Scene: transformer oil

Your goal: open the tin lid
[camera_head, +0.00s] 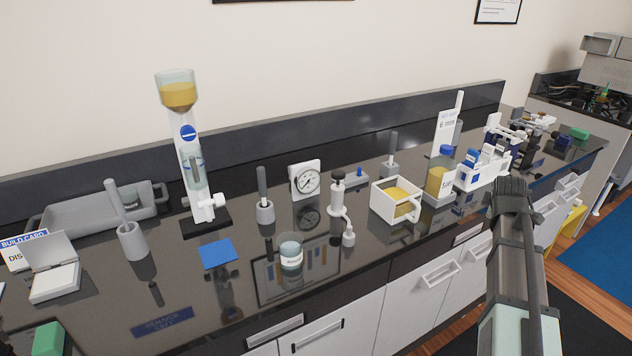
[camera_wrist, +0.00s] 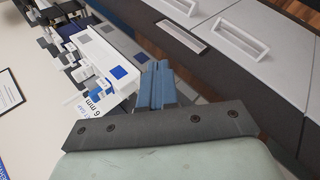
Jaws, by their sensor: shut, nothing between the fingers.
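A small pale tin (camera_head: 55,283) sits at the far left of the dark counter in the head view. Its hinged lid (camera_head: 50,249) stands raised and tilted back behind the base. My gripper (camera_head: 511,186) is at the right, beyond the counter's front edge and far from the tin. In the wrist view its fingers (camera_wrist: 158,84) are together, with nothing between them. The tin does not show in the wrist view.
A grey tray (camera_head: 100,212), a tall amber-filled column (camera_head: 188,150), a gauge (camera_head: 305,180), a square mug (camera_head: 395,202) and a blue-capped bottle (camera_head: 439,178) stand along the counter. A green block (camera_head: 48,338) lies in front of the tin. Drawer handles (camera_head: 440,273) project below.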

